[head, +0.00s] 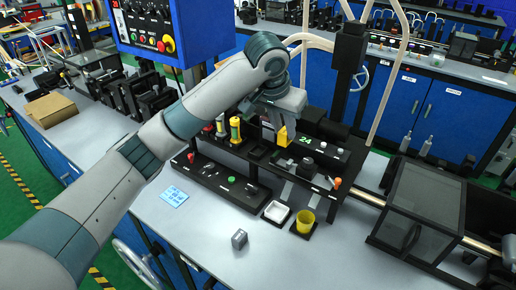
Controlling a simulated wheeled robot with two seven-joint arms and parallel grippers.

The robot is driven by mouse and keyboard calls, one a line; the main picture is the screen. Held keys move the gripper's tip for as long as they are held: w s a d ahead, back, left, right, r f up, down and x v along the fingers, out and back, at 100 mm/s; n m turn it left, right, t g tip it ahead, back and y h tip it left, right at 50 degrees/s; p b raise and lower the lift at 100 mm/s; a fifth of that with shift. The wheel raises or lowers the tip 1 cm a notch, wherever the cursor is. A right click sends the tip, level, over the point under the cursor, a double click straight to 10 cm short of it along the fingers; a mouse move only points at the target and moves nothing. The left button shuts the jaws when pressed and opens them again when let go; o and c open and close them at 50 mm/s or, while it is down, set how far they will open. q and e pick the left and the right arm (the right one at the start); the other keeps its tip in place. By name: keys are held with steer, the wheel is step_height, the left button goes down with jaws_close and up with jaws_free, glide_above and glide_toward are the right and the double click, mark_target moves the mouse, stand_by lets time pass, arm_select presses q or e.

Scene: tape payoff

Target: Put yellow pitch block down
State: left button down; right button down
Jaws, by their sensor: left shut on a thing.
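My left arm comes in from the left, and my left gripper (284,122) points down over the black fixture (262,158) on the bench. It is shut on the yellow pitch block (283,137), whose lower part shows below the fingers. The block is above or at the fixture's back part, left of the panel marked 24. I cannot tell whether it touches anything beneath. My right gripper is not in view.
A blue note (174,196) lies on the bench. A dark clear-sided box (417,208) stands right. The front bench is mostly clear.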

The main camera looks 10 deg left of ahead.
arm_select(q)
steer(key=w+a+f+p, duration=0.1)
steer(key=w+a+f, duration=0.1)
steer(key=a, duration=0.1)
steer(key=w+a+f+p, duration=0.1)
steer(key=w+a+f, duration=0.1)
steer(key=w+a, duration=0.1)
steer(key=w+a+f+p, duration=0.2)
steer(key=a, duration=0.1)
steer(key=shift+w+f, duration=0.2)
steer(key=shift+f, duration=0.2)
steer(key=shift+f+p, duration=0.4)
steer(key=shift+f, duration=0.15)
step_height(320, 180, down, 2)
steer(key=shift+p, duration=0.5)
steer(key=shift+f, duration=0.45)
